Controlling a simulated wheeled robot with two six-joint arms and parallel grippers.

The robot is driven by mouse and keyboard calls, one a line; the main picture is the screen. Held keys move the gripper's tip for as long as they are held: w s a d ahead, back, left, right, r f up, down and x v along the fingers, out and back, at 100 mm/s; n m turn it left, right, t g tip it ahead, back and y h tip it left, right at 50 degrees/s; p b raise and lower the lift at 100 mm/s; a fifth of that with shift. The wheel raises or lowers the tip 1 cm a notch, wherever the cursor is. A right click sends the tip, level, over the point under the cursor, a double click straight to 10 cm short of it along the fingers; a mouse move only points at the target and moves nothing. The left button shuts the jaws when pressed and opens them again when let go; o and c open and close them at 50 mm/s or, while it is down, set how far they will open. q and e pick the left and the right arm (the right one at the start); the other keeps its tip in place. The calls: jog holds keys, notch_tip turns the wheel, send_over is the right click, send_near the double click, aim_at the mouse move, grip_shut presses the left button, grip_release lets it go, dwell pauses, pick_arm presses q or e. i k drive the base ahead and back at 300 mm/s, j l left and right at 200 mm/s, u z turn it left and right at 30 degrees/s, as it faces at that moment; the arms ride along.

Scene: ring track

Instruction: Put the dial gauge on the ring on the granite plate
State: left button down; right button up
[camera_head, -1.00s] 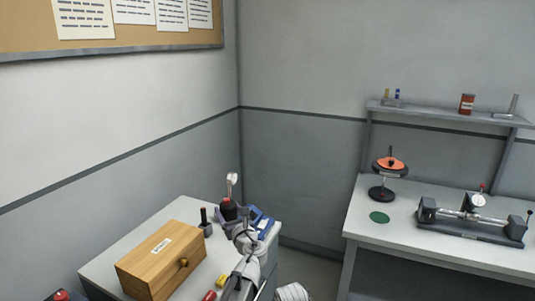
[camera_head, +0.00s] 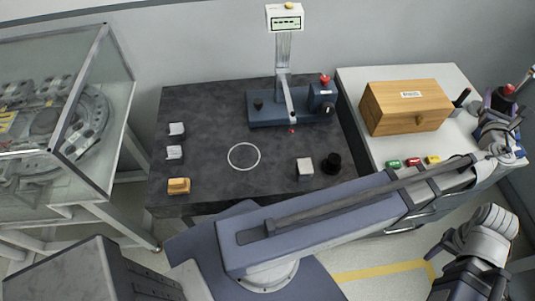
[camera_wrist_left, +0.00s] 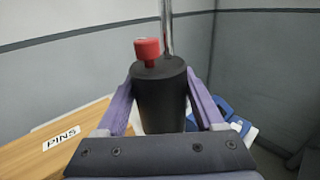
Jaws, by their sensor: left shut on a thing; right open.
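The granite plate (camera_head: 215,115) is a dark slab in the middle of the head view. A thin white ring (camera_head: 230,163) is marked on it, and the ring is empty. My left gripper (camera_head: 501,104), at the far right, is shut on the dial gauge (camera_head: 506,90). The left wrist view shows the gauge's black round base (camera_wrist_left: 160,100) upright between the purple fingers, with a red knob and a metal post. The dial is out of that view. My right gripper (camera_head: 488,228) is low at the right, empty; its fingers are hard to make out.
On the plate stand a blue-based instrument with a display (camera_head: 285,18), a pale block (camera_head: 305,168), a black cylinder (camera_head: 331,163) and several small blocks at left. A wooden box (camera_head: 408,106) stands on the white cabinet. A glass case (camera_head: 90,110) is at left.

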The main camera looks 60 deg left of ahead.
aim_at(251, 160)
jog(key=k+l+u, duration=0.2)
jog(key=k, duration=0.25)
jog(key=k+l+u, duration=0.2)
jog(key=k, duration=0.3)
jog(key=k+u, duration=0.15)
jog(key=k, duration=0.3)
